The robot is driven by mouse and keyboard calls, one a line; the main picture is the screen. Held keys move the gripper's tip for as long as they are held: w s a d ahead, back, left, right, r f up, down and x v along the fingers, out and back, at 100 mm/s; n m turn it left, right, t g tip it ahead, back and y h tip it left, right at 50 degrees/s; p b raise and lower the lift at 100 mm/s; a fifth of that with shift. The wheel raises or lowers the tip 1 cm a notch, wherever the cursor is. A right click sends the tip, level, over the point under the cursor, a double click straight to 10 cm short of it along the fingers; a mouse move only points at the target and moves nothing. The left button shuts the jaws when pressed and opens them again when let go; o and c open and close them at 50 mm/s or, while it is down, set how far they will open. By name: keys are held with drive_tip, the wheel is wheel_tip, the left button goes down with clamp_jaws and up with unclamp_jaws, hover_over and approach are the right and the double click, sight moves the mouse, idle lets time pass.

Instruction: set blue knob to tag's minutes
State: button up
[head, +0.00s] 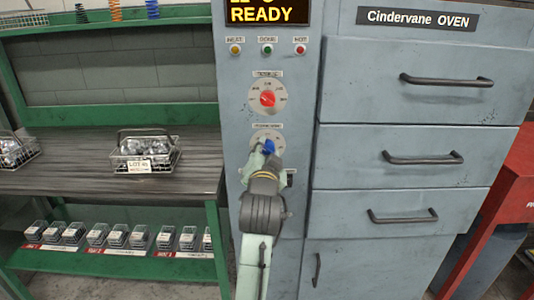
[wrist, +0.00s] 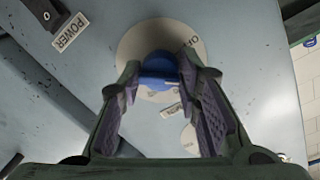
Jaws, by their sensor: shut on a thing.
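The blue knob (head: 269,147) sits on a pale round dial on the oven's control panel, below the red knob's dial. In the wrist view the blue knob (wrist: 157,68) is between my fingertips. My gripper (wrist: 158,80) is shut on it, one pad at each side; it also shows at the dial in the head view (head: 264,156). My gripper covers much of the dial's marks, so I cannot tell the setting. The tag (head: 138,167) hangs on a wire basket at left; its top line seems to read LOT 45, the smaller line is unreadable.
The red knob (head: 267,99) is above, under three small lamps and a display (head: 268,12) reading READY. Oven drawers (head: 420,157) with dark protruding handles are at right. The wire basket (head: 163,160) stands on the bench (head: 60,180); several small boxes line the green shelf below.

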drive_tip(key=m, duration=0.5)
drive_tip(key=shift+a+r+y+b, duration=0.1)
drive_tip(key=shift+r+y+b, duration=0.1)
drive_tip(key=shift+y+b, duration=0.15)
drive_tip(key=m+b, duration=0.1)
drive_tip(key=m, duration=0.3)
drive_tip(key=shift+r+m+y, duration=0.1)
drive_tip(key=shift+m+y, duration=0.2)
drive_tip(key=shift+y, duration=0.05)
drive_tip(key=o, duration=1.1)
drive_tip(key=s, duration=0.7)
drive_tip(key=shift+s+r, duration=0.1)
drive_tip(key=shift+s, duration=0.15)
